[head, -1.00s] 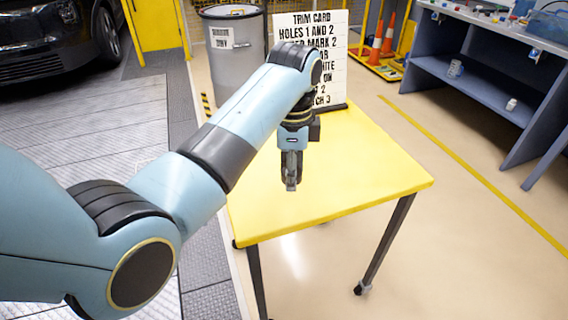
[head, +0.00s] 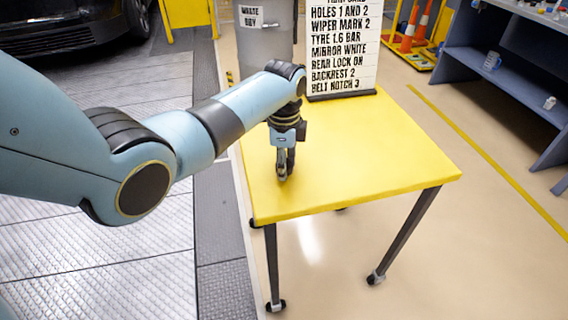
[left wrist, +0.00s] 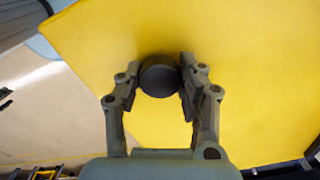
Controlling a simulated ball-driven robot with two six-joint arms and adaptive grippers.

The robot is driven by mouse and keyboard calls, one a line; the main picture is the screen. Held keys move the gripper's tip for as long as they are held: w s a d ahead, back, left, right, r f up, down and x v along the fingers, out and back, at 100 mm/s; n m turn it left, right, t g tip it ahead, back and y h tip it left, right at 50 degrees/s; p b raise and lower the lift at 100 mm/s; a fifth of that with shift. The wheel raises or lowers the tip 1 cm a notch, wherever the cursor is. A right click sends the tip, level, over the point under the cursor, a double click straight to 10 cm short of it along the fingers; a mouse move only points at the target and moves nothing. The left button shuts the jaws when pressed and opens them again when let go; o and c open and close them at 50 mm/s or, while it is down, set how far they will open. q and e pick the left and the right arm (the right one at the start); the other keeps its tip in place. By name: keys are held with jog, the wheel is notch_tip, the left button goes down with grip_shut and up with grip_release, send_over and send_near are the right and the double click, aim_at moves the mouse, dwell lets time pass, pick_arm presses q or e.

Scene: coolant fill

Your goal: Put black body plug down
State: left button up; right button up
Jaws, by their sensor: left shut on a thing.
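The black body plug (left wrist: 159,76) shows in the left wrist view as a dark round disc between the fingertips of my left gripper (left wrist: 160,84). Both fingers are closed on its sides. In the head view my left gripper (head: 284,172) points down over the left part of the yellow table (head: 370,155). The plug is hard to make out there, hidden by the fingers. I cannot tell whether the plug touches the tabletop. My right gripper is not in view.
A white trim card sign (head: 342,50) stands at the table's back edge. A grey bin (head: 265,45) is behind the table. A blue-grey shelf unit (head: 500,70) and orange cones (head: 408,32) are at the back right. The table's middle and right are clear.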

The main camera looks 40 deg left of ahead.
pick_arm(q)
jog(key=o, duration=0.9)
jog(key=shift+f, duration=0.15)
notch_tip(320, 180, up, 12)
jog(key=p, duration=0.1)
jog(key=shift+r, duration=0.2)
